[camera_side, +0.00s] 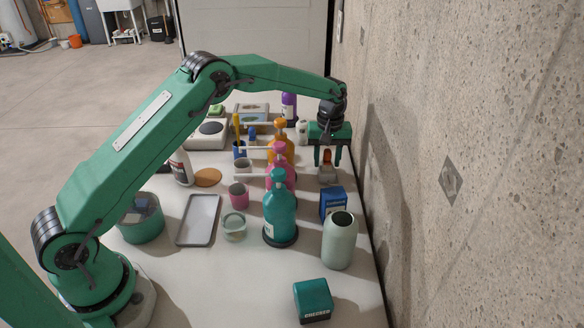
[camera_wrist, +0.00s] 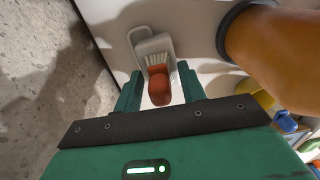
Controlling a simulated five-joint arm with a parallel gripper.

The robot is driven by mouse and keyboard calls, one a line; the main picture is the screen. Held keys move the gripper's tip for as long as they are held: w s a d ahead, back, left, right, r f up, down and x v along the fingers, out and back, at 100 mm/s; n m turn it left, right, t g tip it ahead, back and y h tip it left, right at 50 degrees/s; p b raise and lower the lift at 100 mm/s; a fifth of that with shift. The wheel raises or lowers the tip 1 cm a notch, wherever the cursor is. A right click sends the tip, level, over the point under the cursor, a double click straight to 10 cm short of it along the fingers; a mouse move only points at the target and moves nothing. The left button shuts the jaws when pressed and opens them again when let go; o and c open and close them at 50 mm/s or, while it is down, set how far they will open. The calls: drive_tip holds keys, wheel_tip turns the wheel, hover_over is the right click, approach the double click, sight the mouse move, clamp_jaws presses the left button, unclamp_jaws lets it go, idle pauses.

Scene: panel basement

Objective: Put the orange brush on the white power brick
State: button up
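The orange brush (camera_side: 327,158) has a rounded orange-red end. It also shows in the wrist view (camera_wrist: 160,88), with pale ridges or bristles at its far end. The white power brick (camera_side: 327,176) lies under or directly against it near the wall side of the table; it also shows in the wrist view (camera_wrist: 150,45). The brush seems to rest on the brick, but the contact is not clear. My gripper (camera_side: 328,162) points down around the brush, also in the wrist view (camera_wrist: 160,75). Its two green fingers stand apart, with gaps on both sides of the brush.
Orange, pink and teal pump bottles (camera_side: 279,215) stand in a row left of the gripper. A blue box (camera_side: 333,204), a pale green vase (camera_side: 339,242) and a teal box (camera_side: 313,300) stand nearer. The concrete wall (camera_side: 460,150) is close on the right.

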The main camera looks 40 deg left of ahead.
sight(327, 151)
drive_tip(key=shift+o, duration=0.2)
drive_tip(key=shift+r, duration=0.1)
wheel_tip(327, 151, up, 12)
drive_tip(key=shift+f, duration=0.1)
idle(0.7)
drive_tip(key=shift+r, duration=0.2)
drive_tip(key=s+a+r+m+t, duration=0.2)
drive_tip(key=s+r+m+t, duration=0.15)
drive_tip(key=s+r, duration=1.2)
drive_tip(key=s+f+m+t, duration=0.1)
drive_tip(key=s+f+m, duration=0.1)
drive_tip(key=s, duration=0.9)
drive_tip(key=s+a+f+m+t, duration=0.1)
drive_tip(key=s+f+m, duration=0.2)
drive_tip(key=s, duration=0.9)
drive_tip(key=shift+s+f, duration=0.15)
drive_tip(key=shift+f, duration=0.75)
